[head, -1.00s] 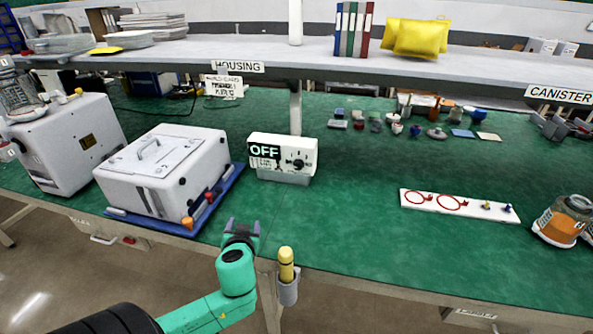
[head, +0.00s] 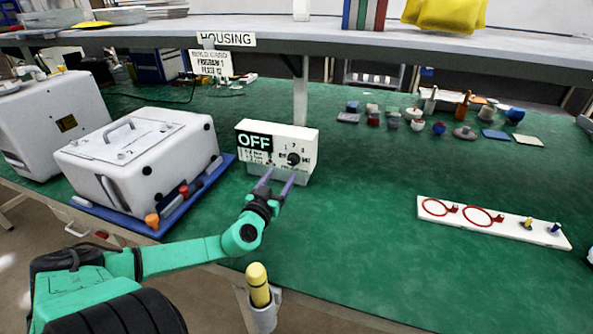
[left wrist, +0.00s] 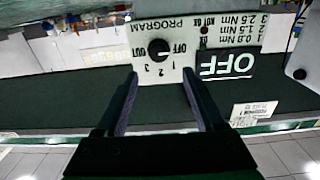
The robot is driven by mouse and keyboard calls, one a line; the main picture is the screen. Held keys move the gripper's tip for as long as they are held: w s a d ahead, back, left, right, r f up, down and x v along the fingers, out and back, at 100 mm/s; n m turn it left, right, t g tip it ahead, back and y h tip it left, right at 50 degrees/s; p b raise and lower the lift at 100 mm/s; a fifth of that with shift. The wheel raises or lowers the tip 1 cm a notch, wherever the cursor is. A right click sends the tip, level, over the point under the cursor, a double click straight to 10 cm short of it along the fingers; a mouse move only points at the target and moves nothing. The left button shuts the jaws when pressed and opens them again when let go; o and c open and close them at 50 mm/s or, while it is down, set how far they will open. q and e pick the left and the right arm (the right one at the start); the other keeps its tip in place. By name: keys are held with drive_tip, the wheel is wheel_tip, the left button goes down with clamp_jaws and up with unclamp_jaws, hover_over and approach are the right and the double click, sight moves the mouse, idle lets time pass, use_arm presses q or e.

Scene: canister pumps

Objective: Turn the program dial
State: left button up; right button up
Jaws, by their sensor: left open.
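The program dial (head: 294,159) is a black round knob on the front of a white control box (head: 308,138). The box has a dark display reading OFF (head: 254,141). In the left wrist view the dial (left wrist: 158,48) appears upside down, with marks 1, 2, 3, OUT and OFF around it. My left gripper (head: 277,178) is open and empty, its two fingers pointing at the box's lower front. In the left wrist view its fingers (left wrist: 158,95) lie either side of and below the dial, apart from it. My right gripper is not in view.
A white housing (head: 140,160) stands on a blue tray (head: 228,163) to the left of the box. A white board with red rings (head: 455,232) lies to the right. A yellow-handled tool (head: 258,285) sits in a holder at the front edge. Green bench around the box's right is clear.

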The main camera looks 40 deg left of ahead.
sight(292, 161)
use_arm(q)
drive_tip(key=x, duration=0.8)
drive_tip(key=shift+f, duration=0.2)
drive_tip(key=shift+s, duration=0.1)
drive_tip(key=shift+d, duration=0.1)
clamp_jaws()
